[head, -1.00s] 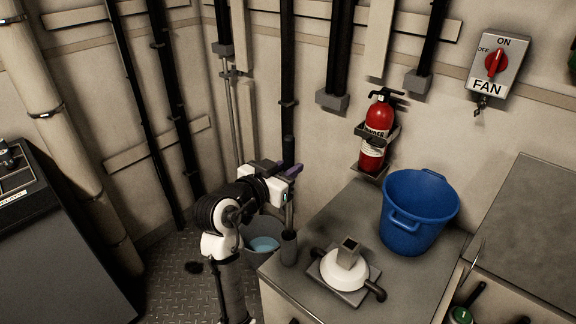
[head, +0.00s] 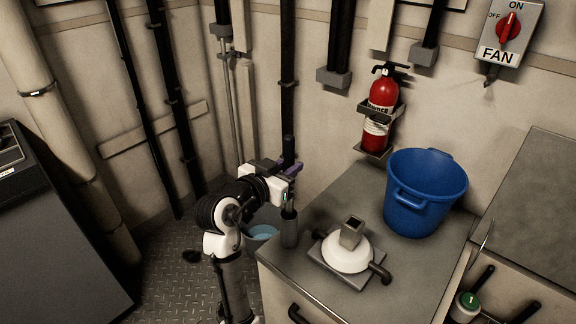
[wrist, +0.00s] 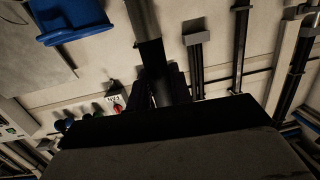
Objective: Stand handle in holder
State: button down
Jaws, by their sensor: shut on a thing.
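In the head view my gripper (head: 287,169), with purple fingers, is shut on an upright handle (head: 288,147). The handle has a dark grip above the fingers and a thinner rod below them. In the wrist view the handle (wrist: 143,18) runs up from between the dark fingers; the holder is not identifiable there.
A white domed fitting with a square grey neck (head: 352,235) sits on the grey counter (head: 328,213). A blue bucket (head: 420,205) stands behind it. A red extinguisher (head: 381,112) hangs on the wall. A pail with bluish contents (head: 262,233) is left of the holder, below counter height.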

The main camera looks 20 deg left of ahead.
jog(key=c, duration=1.2)
grip_release()
jog(key=shift+f, duration=0.1)
jog(key=b+v, duration=0.2)
jog(key=v, duration=1.2)
jog(key=shift+w, duration=0.1)
